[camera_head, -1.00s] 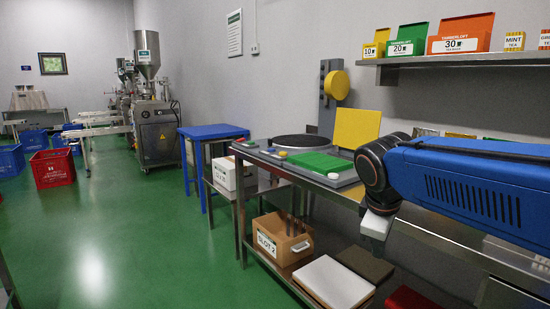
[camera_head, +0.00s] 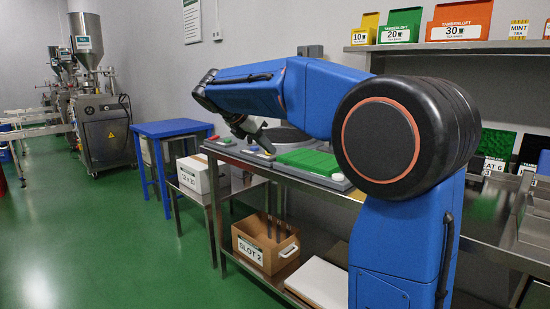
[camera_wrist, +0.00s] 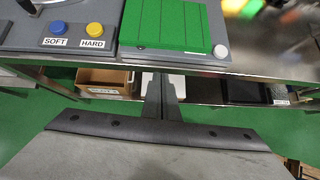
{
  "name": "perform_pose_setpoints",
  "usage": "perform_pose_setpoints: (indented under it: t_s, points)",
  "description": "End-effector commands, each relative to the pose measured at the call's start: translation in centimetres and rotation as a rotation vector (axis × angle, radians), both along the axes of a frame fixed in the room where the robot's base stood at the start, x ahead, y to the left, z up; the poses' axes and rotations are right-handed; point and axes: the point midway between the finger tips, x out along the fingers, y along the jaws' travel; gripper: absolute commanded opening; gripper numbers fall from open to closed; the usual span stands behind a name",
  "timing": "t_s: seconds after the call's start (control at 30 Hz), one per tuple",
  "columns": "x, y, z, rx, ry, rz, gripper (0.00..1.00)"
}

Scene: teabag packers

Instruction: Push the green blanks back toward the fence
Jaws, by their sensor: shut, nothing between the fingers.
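The green blanks (camera_head: 307,161) lie as a flat block on the grey station at the bench's front, partly behind my arm. In the wrist view the green blanks (camera_wrist: 172,22) show as adjoining strips at the top middle. My gripper (camera_wrist: 161,76) is shut and empty. In the wrist view its fingertips appear just below the front edge of the blanks, apart from them as far as I can tell. In the head view my gripper (camera_head: 266,148) is above the left part of the station. I cannot make out the fence; my arm covers the area behind the blanks.
A blue SOFT button (camera_wrist: 58,28) and a yellow HARD button (camera_wrist: 95,30) sit left of the blanks. A pale round knob (camera_wrist: 220,51) is at their right corner. A SLOT 2 box (camera_head: 265,245) stands on the lower shelf. A blue table (camera_head: 172,128) is farther left.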

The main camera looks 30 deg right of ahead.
Motion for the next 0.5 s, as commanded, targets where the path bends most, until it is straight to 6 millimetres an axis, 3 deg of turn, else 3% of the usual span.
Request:
perform_pose_setpoints:
  t_s: [0.17, 0.5]
  points:
    - [0.3, -0.9, -0.9, -0.003, 0.004, 0.001, 0.00]
    - [1.4, -4.9, -5.0, -0.001, 0.003, -0.001, 0.00]
